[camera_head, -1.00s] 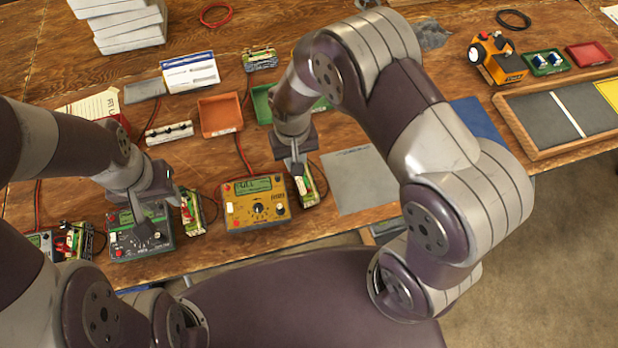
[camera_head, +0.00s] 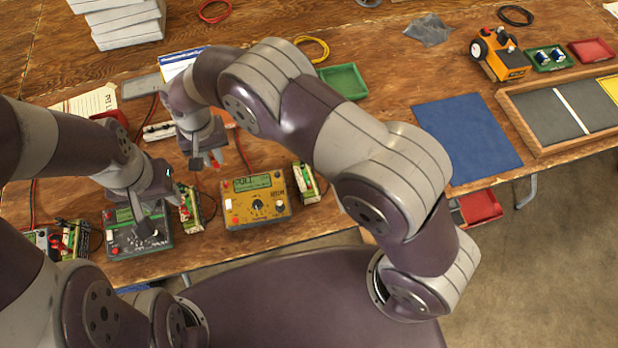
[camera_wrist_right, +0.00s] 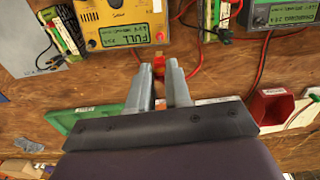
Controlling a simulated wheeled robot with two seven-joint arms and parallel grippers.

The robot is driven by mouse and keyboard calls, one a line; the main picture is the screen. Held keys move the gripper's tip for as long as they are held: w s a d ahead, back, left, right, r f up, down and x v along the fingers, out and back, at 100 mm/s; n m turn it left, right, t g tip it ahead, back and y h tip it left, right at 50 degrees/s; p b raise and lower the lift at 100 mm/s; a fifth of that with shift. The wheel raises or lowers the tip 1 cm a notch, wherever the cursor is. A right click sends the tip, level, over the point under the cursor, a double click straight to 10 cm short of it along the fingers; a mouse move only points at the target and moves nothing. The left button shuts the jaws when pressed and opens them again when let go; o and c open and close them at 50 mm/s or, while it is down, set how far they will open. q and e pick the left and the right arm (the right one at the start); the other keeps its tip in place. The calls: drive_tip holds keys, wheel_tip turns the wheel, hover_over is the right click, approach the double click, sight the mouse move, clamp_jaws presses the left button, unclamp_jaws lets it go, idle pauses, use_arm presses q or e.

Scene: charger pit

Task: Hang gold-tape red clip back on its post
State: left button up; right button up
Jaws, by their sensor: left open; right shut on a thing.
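My right gripper (camera_head: 207,157) is above the table, up and left of the yellow charger (camera_head: 256,202). It is shut on a small red clip (camera_head: 214,160), which also shows between the fingertips in the right wrist view (camera_wrist_right: 158,61). The yellow charger's display reads FULL in the wrist view. Green battery packs stand at its right (camera_head: 306,183) and left (camera_head: 190,209). My left gripper (camera_head: 150,218) is open over the dark charger (camera_head: 125,238). I cannot pick out the clip's post.
Red leads run across the table behind the chargers. A red bin (camera_wrist_right: 270,105) and green tray (camera_wrist_right: 65,121) flank my right gripper in the wrist view. A blue mat (camera_head: 466,140) lies right of my right arm. More red-wired equipment (camera_head: 72,238) stands far left.

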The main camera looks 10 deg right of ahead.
drive_tip(key=shift+f, duration=0.2)
drive_tip(key=shift+f+b, duration=2.1)
drive_tip(key=shift+f, duration=1.3)
drive_tip(key=shift+f, duration=0.15)
drive_tip(key=o, duration=0.9)
drive_tip(key=shift+o, duration=0.9)
